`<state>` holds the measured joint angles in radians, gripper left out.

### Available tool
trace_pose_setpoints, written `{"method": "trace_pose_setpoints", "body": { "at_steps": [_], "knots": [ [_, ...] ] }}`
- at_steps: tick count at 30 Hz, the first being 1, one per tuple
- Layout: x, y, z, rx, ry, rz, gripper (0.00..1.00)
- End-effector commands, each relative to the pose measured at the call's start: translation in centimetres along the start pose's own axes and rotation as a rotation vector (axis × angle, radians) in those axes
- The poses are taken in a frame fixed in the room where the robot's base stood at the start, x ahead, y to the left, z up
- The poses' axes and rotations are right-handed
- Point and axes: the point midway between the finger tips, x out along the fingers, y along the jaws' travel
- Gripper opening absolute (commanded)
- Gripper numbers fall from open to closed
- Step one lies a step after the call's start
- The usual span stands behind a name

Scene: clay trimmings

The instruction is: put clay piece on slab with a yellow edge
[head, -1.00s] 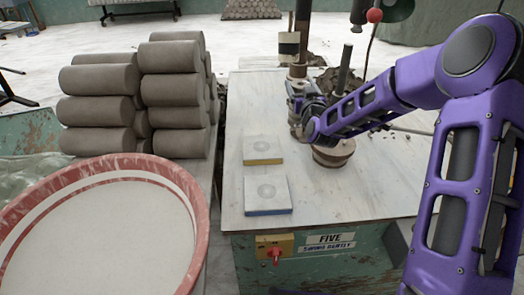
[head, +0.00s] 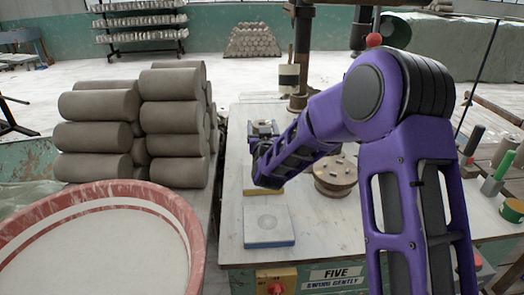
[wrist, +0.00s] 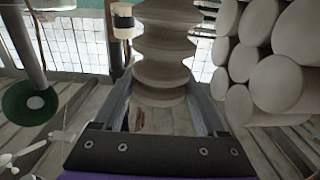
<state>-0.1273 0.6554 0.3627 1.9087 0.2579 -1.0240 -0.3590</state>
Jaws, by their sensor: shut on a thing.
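My gripper (wrist: 160,85) is shut on a pale, ribbed clay piece (wrist: 165,50) in the wrist view; the piece stands out beyond the fingertips. In the head view my gripper (head: 262,130) is over the bench, behind the slab with a yellow edge (head: 264,192) as seen from here. Only that slab's yellow front edge shows clearly; my forearm hides most of its top. The clay piece cannot be made out in the head view. The slab with a blue edge (head: 268,236) lies flat in front of it, with a faint round mark on its bare top.
A round wooden block (head: 336,176) stands right of the slabs, close to my arm. Stacked clay rolls (head: 95,136) and a red-rimmed tub (head: 180,222) are at left. A dark post (head: 301,55) rises behind. The bench (head: 232,180) is bare left of the slabs.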

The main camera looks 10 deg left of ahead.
Motion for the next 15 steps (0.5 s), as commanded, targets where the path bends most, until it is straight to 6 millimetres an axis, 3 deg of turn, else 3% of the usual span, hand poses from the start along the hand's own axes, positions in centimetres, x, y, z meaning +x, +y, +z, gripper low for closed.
{"method": "trace_pose_setpoints", "body": {
  "at_steps": [15],
  "knots": [
    [0.0, 0.0, 5.0, 0.001, 0.005, -0.001, 0.0]
  ]
}}
